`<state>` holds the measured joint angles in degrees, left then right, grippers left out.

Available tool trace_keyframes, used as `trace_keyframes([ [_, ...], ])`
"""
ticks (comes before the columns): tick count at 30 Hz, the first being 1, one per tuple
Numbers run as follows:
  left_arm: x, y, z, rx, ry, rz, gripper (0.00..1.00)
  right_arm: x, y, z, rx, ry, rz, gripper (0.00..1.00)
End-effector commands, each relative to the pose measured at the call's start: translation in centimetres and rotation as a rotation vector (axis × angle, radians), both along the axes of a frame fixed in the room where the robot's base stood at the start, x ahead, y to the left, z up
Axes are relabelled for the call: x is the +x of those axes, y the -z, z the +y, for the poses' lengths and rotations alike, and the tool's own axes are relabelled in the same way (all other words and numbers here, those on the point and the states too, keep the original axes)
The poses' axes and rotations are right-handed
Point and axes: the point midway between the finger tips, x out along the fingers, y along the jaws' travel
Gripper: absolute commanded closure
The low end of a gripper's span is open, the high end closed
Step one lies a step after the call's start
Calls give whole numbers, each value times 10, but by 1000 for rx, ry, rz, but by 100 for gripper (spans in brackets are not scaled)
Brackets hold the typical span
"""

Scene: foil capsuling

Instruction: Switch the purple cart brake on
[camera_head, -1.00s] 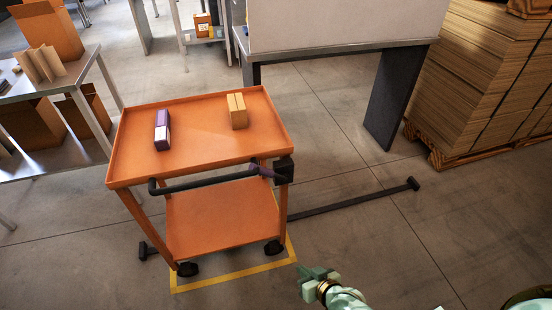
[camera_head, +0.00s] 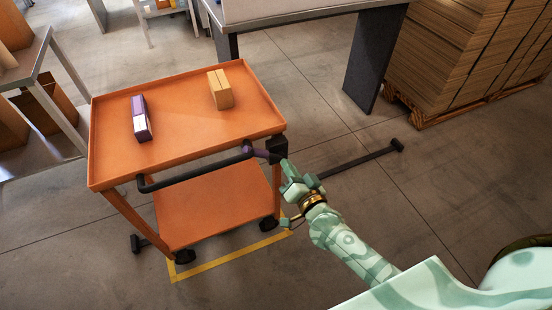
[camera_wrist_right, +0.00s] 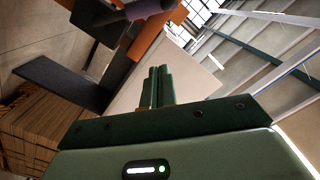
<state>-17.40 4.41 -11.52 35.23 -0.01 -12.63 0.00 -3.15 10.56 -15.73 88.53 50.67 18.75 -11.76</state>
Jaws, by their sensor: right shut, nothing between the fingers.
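The orange cart (camera_head: 190,125) stands in the head view with a black handlebar (camera_head: 195,178) along its near side. The purple brake lever (camera_head: 260,153) sits at the right end of the handlebar, beside a black block (camera_head: 277,148) at the cart's corner. My right gripper (camera_head: 288,172) is shut and empty, just below and right of the block. In the head view I cannot tell whether it touches the block. In the right wrist view the shut fingers (camera_wrist_right: 158,85) point up toward the purple lever (camera_wrist_right: 148,9), which is partly cut off by the top edge. My left gripper is out of view.
A purple-and-white box (camera_head: 141,118) and a tan box (camera_head: 220,89) stand on the cart's top tray. A dark floor bar (camera_head: 360,160) lies right of the cart. A grey-legged table (camera_head: 370,60) and stacked cardboard (camera_head: 455,60) are behind. Floor at front left is clear.

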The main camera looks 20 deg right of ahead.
Motion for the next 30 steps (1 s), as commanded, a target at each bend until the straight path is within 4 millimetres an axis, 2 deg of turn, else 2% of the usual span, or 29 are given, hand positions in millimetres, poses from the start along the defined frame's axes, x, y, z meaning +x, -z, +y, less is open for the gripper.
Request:
trace_keyframes([
  [14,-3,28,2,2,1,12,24,94,7,7,1,-1,1,100],
  [16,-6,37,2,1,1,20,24,95,20,14,1,-2,6,100],
  [21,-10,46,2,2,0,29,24,98,33,26,0,-1,4,100],
  [30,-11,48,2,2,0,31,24,99,35,31,-1,0,1,100],
])
